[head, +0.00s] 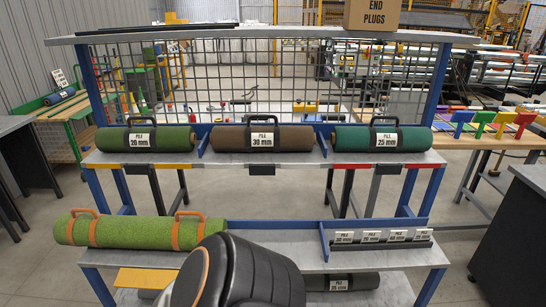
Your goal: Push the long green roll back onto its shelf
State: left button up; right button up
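The long green roll (135,233) lies lengthwise on the left part of the lower shelf (320,258). Its left end sticks out past the shelf's left edge, and its right end is near the shelf's middle. Two orange straps with carrying handles go around it. A black and orange part of my own arm rises at the bottom centre and hides some of the shelf's front and the space below. It is near the roll's right end; I cannot tell whether it touches. Neither gripper shows.
The upper shelf holds a dark green roll (145,139), a brown roll (262,138) and a teal roll (381,138). A blue divider (323,242) and a rack of label cards (382,240) stand on the lower shelf's right. A dark roll (342,282) lies below.

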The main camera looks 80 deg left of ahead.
aim_at(176, 233)
jog(key=u, duration=3.6)
jog(key=i+j+z, duration=0.2)
jog(key=z, duration=0.3)
jog(key=i+j+z, duration=0.15)
jog(key=j+z, duration=0.3)
jog(key=i+j+z, duration=0.15)
jog(key=j, duration=0.2)
jog(key=i+j+z, duration=0.15)
jog(key=j, duration=0.25)
jog(key=i+j, duration=0.1)
jog(key=j, duration=0.5)
jog(key=i+j+z, duration=0.15)
jog(key=j, duration=1)
jog(key=i+z, duration=0.05)
